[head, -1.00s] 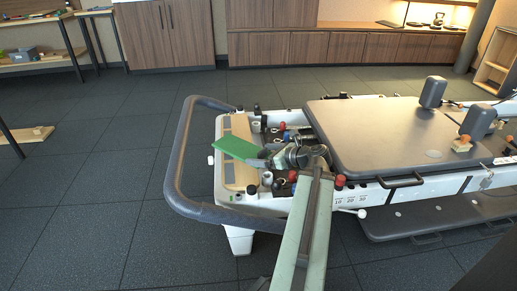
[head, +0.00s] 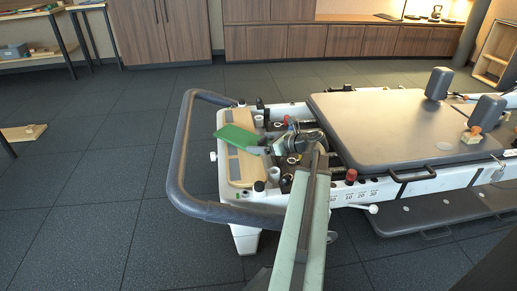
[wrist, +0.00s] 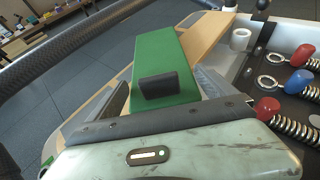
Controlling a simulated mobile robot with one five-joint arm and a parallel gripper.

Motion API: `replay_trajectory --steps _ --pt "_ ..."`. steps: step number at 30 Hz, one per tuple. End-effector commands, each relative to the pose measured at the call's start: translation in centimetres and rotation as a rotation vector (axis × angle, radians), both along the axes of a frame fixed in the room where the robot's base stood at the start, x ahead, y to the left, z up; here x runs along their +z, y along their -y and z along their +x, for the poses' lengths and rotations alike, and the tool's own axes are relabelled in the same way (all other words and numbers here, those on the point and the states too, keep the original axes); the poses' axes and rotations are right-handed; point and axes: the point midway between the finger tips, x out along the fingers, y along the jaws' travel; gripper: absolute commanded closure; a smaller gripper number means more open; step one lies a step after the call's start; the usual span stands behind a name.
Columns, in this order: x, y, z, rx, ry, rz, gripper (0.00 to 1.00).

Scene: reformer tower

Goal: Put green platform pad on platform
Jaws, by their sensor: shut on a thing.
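The green platform pad (head: 237,138) is over the far part of the tan wooden platform (head: 241,171) at the near-left end of the reformer. It lies at an angle to the platform, its far-left corner reaching past the platform's edge. In the wrist view the green pad (wrist: 160,61) has a dark block on it, and the wooden platform (wrist: 204,36) shows beyond its right side. My gripper (wrist: 163,92) is shut on the pad's near end, around the dark block. I cannot tell whether the pad touches the platform.
A grey curved rail (head: 178,150) loops around the platform end. Springs with red and blue knobs (wrist: 301,55) and a white post (wrist: 240,39) stand right of the pad. The padded carriage (head: 395,130) lies right of my arm. The floor at left is mostly clear.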

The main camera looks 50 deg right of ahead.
Motion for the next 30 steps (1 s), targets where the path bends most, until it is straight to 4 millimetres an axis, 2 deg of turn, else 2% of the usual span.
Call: replay_trajectory --steps 1,10,11,12,20,23,30 --pt "-1.5 0.0 0.0 0.001 0.001 0.0 0.49" --pt "-1.2 -0.5 0.4 0.009 0.0 0.001 0.49" --pt "-1.2 -0.5 0.4 0.01 0.0 0.0 0.03" --pt "-1.1 -0.5 0.4 0.01 0.0 0.0 0.0" --pt "-0.8 -0.5 0.3 0.009 0.0 0.0 0.0" --pt "-0.1 -0.4 -1.0 0.007 0.0 0.0 0.0" --pt "2.4 0.1 -6.5 0.004 0.0 -0.001 0.0"
